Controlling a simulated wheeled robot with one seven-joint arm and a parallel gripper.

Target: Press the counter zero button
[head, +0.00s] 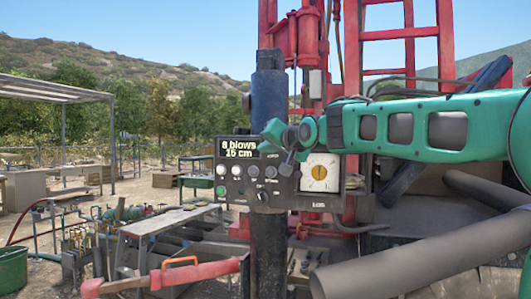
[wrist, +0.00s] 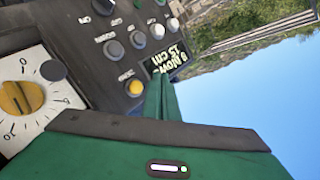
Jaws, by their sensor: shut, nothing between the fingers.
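The dark control panel (head: 238,196) carries a lit display (head: 238,148) reading "8 blows 15 cm", with several round buttons below it. In the wrist view the panel appears turned, with the display (wrist: 166,62) beside a yellow button (wrist: 134,87). Grey buttons (wrist: 114,49) and white buttons (wrist: 157,30) lie beyond. The small labels are blurred, so I cannot tell which button is the counter zero. My gripper (head: 272,133) is in front of the panel, just right of the display. Its closed green fingers (wrist: 161,82) point at the display's edge, right of the yellow button; contact cannot be told.
A white dial with a yellow knob (head: 319,173) is on the panel's right; my arm passes close above it. A blue-grey vertical post (head: 268,90) and red rig frame (head: 408,50) stand around the panel. A large grey pipe (head: 420,262) lies at lower right.

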